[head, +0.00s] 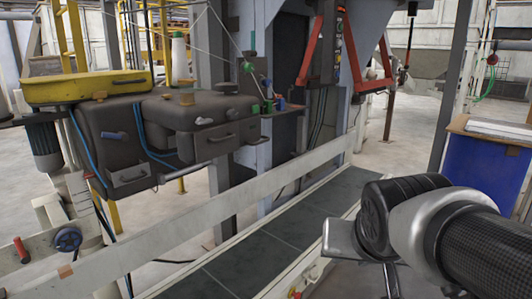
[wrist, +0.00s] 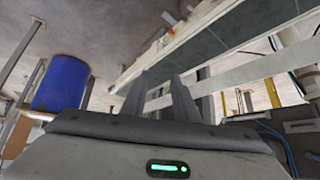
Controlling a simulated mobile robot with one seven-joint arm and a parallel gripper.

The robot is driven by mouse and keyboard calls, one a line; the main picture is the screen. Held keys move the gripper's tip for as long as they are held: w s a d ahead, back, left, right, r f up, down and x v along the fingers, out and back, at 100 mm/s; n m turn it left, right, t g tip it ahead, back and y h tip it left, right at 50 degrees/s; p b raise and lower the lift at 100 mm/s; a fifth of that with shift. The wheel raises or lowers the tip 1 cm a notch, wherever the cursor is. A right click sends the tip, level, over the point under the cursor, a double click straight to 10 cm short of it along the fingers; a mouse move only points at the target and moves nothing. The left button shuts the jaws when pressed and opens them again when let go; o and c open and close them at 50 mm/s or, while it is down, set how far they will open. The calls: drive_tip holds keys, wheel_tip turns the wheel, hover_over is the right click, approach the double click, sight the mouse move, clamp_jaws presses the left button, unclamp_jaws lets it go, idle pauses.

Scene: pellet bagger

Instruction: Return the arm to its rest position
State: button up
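My gripper (wrist: 161,88) shows in the wrist view with its two dark fingers spread apart. Nothing is between the fingers. In the head view my arm reaches in from the lower right edge, with its white and black wrist over the right side of the conveyor. The fingers are mostly hidden or cut off there. I see nothing touching the gripper.
A conveyor (head: 284,232) with a dark belt and pale side rails runs below and left of my wrist. A dark machine head with a yellow cover (head: 86,88) stands at left. A blue bin (head: 487,166) is at right; it also shows in the wrist view (wrist: 61,83).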

drive_tip(key=s+n+g+y+p, duration=0.1)
drive_tip(key=s+n+g, duration=0.1)
drive_tip(key=s, duration=0.7)
wheel_tip(320, 180, up, 22)
drive_tip(key=p, duration=2.2)
drive_tip(key=shift+a, duration=0.35)
drive_tip(key=shift+a, duration=0.15)
